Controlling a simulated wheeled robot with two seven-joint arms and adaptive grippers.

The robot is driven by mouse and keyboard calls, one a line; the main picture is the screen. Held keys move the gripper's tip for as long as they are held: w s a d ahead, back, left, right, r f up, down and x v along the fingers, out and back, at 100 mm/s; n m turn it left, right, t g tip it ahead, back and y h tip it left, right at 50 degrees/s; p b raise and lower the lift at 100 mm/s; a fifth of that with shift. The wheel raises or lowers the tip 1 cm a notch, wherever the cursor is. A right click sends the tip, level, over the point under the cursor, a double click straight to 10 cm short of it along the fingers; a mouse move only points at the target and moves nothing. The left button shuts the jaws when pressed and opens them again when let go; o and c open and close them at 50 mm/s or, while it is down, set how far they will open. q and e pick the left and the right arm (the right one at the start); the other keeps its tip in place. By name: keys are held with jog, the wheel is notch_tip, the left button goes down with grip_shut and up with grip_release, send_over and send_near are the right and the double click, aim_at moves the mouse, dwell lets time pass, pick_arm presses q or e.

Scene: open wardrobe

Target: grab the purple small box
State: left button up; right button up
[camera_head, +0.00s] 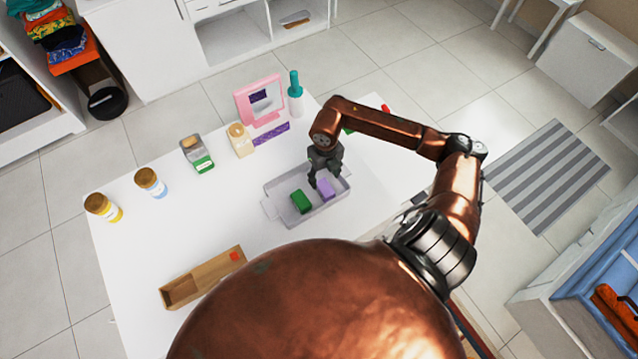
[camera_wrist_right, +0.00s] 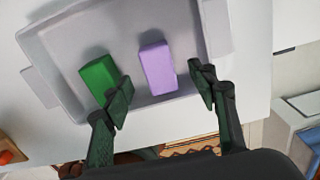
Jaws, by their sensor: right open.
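The purple small box (camera_head: 326,188) lies in a grey tray (camera_head: 322,218) on the white table, to the right of a green box (camera_head: 301,201). In the right wrist view the purple box (camera_wrist_right: 157,68) lies flat on the tray (camera_wrist_right: 120,30) floor, with the green box (camera_wrist_right: 99,79) to its left. My right gripper (camera_head: 316,181) is over the tray, close to the purple box. In the wrist view its open fingers (camera_wrist_right: 160,88) stand on either side of the purple box's near end, with nothing held; the left finger overlaps the green box. My left gripper is out of view.
A wooden box (camera_head: 203,277) lies at the table's front left. Two jars (camera_head: 103,207), a green-labelled container (camera_head: 197,154), a cream bottle (camera_head: 240,140), a pink framed item (camera_head: 260,100) and a teal-topped bottle (camera_head: 295,94) stand beyond the tray. The table's middle left is clear.

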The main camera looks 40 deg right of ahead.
aim_at(325, 186)
jog(key=f, duration=0.2)
jog(key=shift+s+a+f, duration=0.15)
jog(key=shift+a+f, duration=0.1)
jog(key=shift+f, duration=0.1)
notch_tip(325, 186, down, 4)
jog(key=shift+r, duration=0.2)
jog(key=shift+f, duration=0.3)
jog(key=c, duration=0.8)
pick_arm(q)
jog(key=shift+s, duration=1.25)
pick_arm(e)
jog(key=c, duration=0.4)
jog(key=shift+c, duration=0.2)
